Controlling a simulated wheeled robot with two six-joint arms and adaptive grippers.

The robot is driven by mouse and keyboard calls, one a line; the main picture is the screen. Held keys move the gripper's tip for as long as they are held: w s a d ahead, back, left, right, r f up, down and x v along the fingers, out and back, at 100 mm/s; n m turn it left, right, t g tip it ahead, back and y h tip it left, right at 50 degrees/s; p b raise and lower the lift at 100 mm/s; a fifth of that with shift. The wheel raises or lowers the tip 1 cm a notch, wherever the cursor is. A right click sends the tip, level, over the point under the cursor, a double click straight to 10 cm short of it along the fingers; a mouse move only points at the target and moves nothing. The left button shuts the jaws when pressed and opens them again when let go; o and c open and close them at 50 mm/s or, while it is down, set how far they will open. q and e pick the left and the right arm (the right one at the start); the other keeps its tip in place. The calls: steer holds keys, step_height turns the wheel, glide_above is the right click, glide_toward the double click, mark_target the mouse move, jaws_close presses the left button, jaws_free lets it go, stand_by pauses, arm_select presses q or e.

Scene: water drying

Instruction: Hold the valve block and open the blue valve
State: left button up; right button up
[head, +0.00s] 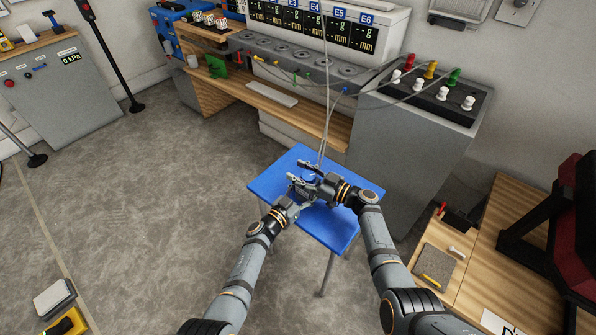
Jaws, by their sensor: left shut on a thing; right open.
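A small blue table (345,236) stands in the middle, and both grippers meet over its top. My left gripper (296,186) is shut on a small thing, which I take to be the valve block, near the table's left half. The block is almost fully hidden by the fingers, and the blue valve cannot be made out clearly against the blue top. My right gripper (308,173) comes in from the right with its fingers spread, very close to the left gripper. Whether it touches the valve cannot be told.
Thin grey hoses (327,120) run from above down to the grippers. A grey cabinet (400,150) with coloured knobs stands behind right, and a wooden bench (320,123) with gauges behind. A wooden table (480,255) is at right.

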steer(key=shift+w+a, duration=0.15)
steer(key=shift+a, duration=0.25)
jaws_close()
